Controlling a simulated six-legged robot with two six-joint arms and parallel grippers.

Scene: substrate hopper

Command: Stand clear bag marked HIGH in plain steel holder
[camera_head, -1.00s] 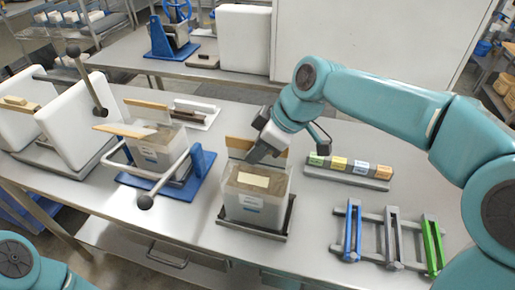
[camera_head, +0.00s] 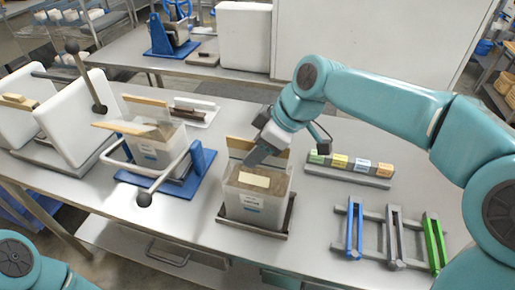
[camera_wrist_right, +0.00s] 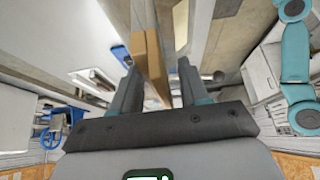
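No bag with a readable HIGH mark shows; lettering is too small in the head view. A clear box-shaped container (camera_head: 252,209) with a pale label and brown contents stands on a dark tray. A tan board (camera_head: 240,144) rises at its back. My right gripper (camera_head: 250,163) is over its back edge. In the right wrist view the gripper (camera_wrist_right: 158,80) has its fingers apart. A brown board (camera_wrist_right: 150,62) shows between them, closer to the left finger. A plain grey steel holder (camera_head: 394,238) stands between a blue holder (camera_head: 353,230) and a green one (camera_head: 433,243). My left gripper is not visible.
A rail (camera_head: 348,178) with several coloured labelled blocks lies behind the holders. Left of the container, a blue-based press (camera_head: 203,170) with a bent bar holds a similar clear container (camera_head: 156,152). White blocks (camera_head: 72,122) stand further left. Bare table lies between container and holders.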

